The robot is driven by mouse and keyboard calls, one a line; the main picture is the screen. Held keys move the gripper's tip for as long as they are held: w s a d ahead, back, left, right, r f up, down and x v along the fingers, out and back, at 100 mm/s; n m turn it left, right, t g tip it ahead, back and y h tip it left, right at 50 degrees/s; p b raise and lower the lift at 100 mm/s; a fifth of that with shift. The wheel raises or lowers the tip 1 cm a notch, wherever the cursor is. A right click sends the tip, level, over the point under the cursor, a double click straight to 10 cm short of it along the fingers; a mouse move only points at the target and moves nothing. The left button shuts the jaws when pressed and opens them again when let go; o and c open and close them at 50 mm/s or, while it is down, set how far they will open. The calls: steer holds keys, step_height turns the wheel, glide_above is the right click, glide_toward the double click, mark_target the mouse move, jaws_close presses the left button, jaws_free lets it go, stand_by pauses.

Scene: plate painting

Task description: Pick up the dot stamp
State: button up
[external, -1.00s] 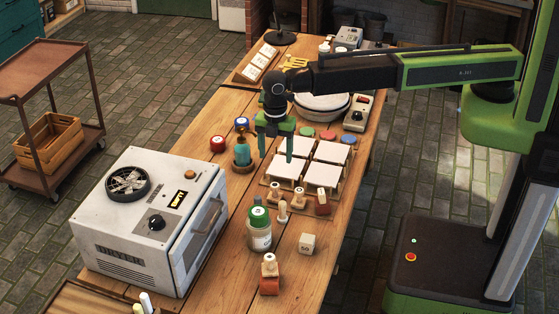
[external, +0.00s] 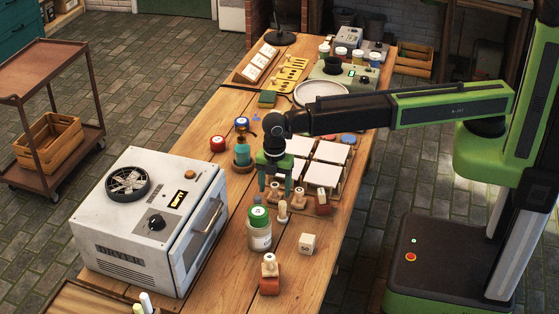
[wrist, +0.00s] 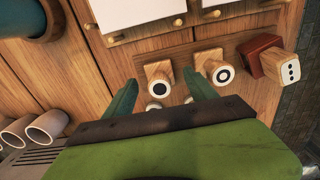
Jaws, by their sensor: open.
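The dot stamp, a wooden stamp with one solid black dot on its face (wrist: 160,88), stands in the stamp row at the near edge of the tile board. In the wrist view it shows between my two green fingertips. My gripper (wrist: 164,84) is open and points down over it; no contact can be made out. In the external view my gripper (external: 275,186) is low over the left end of the stamp row, and its fingers partly hide the stamp there. A ring-marked stamp (wrist: 222,74) stands close to the right fingertip.
A red-based three-dot stamp (wrist: 289,67) stands further right. White tiles (external: 322,173) lie behind. The dryer (external: 150,225) fills the left.

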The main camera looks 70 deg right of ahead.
step_height(320, 180, down, 3)
steer(key=shift+r+b, duration=0.15)
steer(key=shift+b, duration=0.5)
steer(key=shift+r, duration=0.2)
jaws_close()
steer(key=shift+r+p, duration=0.6)
steer(key=shift+p, duration=0.2)
step_height(320, 180, up, 4)
steer(key=p, duration=0.4)
steer(key=d+r+p, duration=0.5)
steer(key=d, duration=0.6)
steer(key=shift+s+d+r+p, duration=0.2)
steer(key=shift+d+r+p, duration=0.15)
steer(key=shift+r+p, duration=0.05)
